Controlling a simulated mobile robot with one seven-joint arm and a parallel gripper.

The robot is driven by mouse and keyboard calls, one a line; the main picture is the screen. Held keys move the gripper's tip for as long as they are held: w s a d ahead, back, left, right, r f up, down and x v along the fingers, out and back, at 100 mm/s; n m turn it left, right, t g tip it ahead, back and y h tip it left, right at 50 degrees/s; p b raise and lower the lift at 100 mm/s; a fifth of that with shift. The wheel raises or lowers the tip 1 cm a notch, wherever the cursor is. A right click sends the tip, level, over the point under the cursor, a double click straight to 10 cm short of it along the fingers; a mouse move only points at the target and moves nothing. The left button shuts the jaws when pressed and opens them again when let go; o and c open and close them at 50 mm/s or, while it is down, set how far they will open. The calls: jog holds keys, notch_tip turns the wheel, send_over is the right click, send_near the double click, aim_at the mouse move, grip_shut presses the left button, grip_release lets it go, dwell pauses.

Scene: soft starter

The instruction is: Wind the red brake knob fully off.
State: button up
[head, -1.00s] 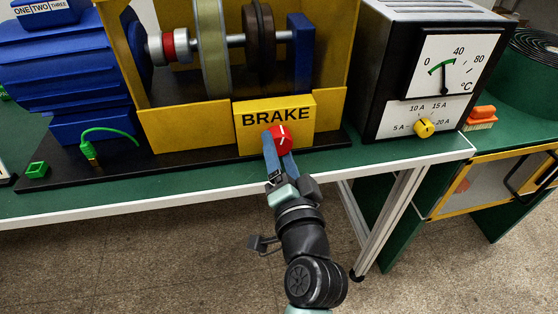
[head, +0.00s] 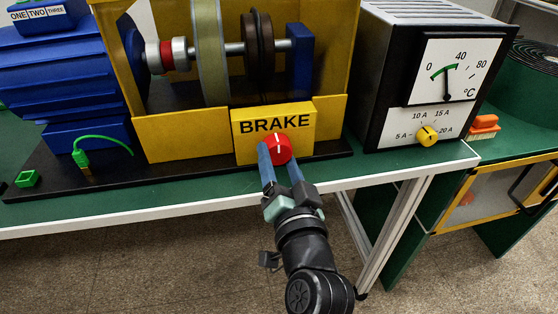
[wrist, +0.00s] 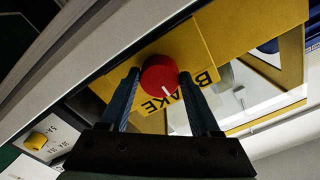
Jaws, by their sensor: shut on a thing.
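The red brake knob (head: 277,147) sits on the front of the yellow BRAKE box (head: 244,147). A white line on the knob stands about upright in the head view. My gripper (head: 279,160) reaches up from below, with its two blue fingers on either side of the knob. In the wrist view the fingertips (wrist: 159,76) are shut on the red knob (wrist: 159,70), and its white line shows between them. The fingertips partly cover the knob's sides.
A black meter box (head: 389,95) with a yellow selector knob (head: 426,135) stands to the right. A blue motor (head: 62,78) is at the left, with a green plug and cable (head: 82,158) near it. The bench's white front edge (head: 150,213) runs below the box.

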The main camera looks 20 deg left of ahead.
jog(key=o, duration=1.4)
jog(key=shift+s+d, duration=0.1)
jog(key=v, duration=1.2)
jog(key=shift+s+d+b, duration=0.2)
jog(key=shift+s+b, duration=0.1)
jog(key=w+d+r+n+t+h, duration=0.1)
jog(key=w+d+r+t, duration=0.15)
jog(key=r, duration=0.45)
jog(key=w+d+r+n+t+h, duration=0.1)
jog(key=w+r+t+h, duration=0.15)
jog(key=r, duration=0.45)
jog(key=s+d+r+t+h, duration=0.2)
jog(key=r, duration=0.6)
jog(key=s+d+r+m+t+h+p, duration=0.1)
jog(key=s+d+r+t+h, duration=0.15)
jog(key=r, duration=0.65)
jog(key=s+d+r+t+h, duration=0.1)
jog(key=s+r+t+h, duration=0.15)
jog(key=r, duration=0.55)
jog(key=shift+y, duration=0.25)
jog(key=r+p, duration=1.6)
jog(key=w+r+p, duration=0.1)
jog(key=r+p, duration=0.7)
jog(key=p, duration=0.1)
jog(key=shift+a, duration=0.1)
